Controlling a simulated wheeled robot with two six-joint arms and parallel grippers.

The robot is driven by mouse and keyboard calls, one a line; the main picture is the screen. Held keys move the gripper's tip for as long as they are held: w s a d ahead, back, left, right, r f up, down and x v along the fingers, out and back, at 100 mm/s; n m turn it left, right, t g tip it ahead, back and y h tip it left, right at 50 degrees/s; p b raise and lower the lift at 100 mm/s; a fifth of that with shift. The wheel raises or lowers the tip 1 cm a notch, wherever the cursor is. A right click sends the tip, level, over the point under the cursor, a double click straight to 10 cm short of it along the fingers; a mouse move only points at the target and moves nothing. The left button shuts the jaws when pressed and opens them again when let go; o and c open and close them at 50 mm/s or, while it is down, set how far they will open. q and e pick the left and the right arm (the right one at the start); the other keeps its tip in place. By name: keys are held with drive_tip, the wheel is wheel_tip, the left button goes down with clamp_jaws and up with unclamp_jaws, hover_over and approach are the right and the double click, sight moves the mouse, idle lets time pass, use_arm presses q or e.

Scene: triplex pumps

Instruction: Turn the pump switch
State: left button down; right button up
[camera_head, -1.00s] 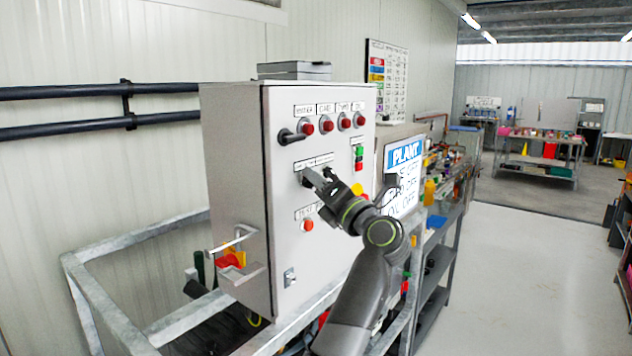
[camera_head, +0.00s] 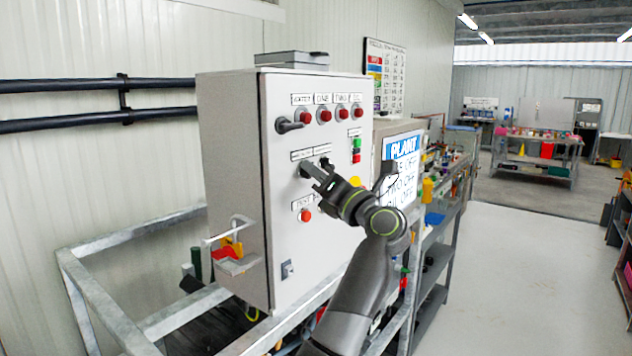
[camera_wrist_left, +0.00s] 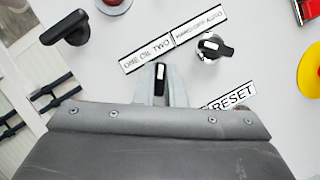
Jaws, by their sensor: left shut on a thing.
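A grey control cabinet (camera_head: 235,180) carries the pump switches on its front panel. My left gripper (camera_head: 311,170) is at the panel, shut on the small black selector switch (camera_wrist_left: 160,78) below the "ONE OIL TWO" label (camera_wrist_left: 146,56). In the left wrist view the switch's white-marked knob shows between the fingers, pointing nearly straight up; the fingers hide part of its base. A second black selector (camera_wrist_left: 215,47) sits to its right, apart from the gripper, under its own label. A larger black rotary handle (camera_head: 288,125) is at the panel's upper left. My right gripper is not in view.
Several red lamps (camera_head: 324,116) line the panel's top. Green and red buttons (camera_head: 356,150) and a yellow-backed round button (camera_wrist_left: 311,70) are at its right. A metal rail frame (camera_head: 100,300) surrounds the cabinet. A blue-and-white "PLANT" sign (camera_head: 403,168) stands right of it.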

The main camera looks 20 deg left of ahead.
use_arm(q)
drive_tip(key=shift+f+n+g+y+b, duration=0.1)
drive_tip(key=shift+n+g+y+b, duration=0.5)
drive_tip(key=shift+n, duration=0.95)
drive_tip(key=shift+r+n+g+y+b, duration=0.1)
drive_tip(key=shift+n+g+y+b, duration=0.25)
drive_tip(key=shift+n+g+b, duration=0.9)
drive_tip(key=shift+f+n+g+y+b, duration=0.1)
drive_tip(key=shift+n+g+y+b, duration=0.3)
drive_tip(key=shift+n, duration=1.5)
drive_tip(key=c, duration=1.5)
unclamp_jaws()
drive_tip(key=shift+t, duration=0.25)
drive_tip(key=b+v, duration=0.4)
drive_tip(key=v, duration=1.3)
drive_tip(key=shift+d+f+b, duration=0.2)
drive_tip(key=shift+b, duration=0.15)
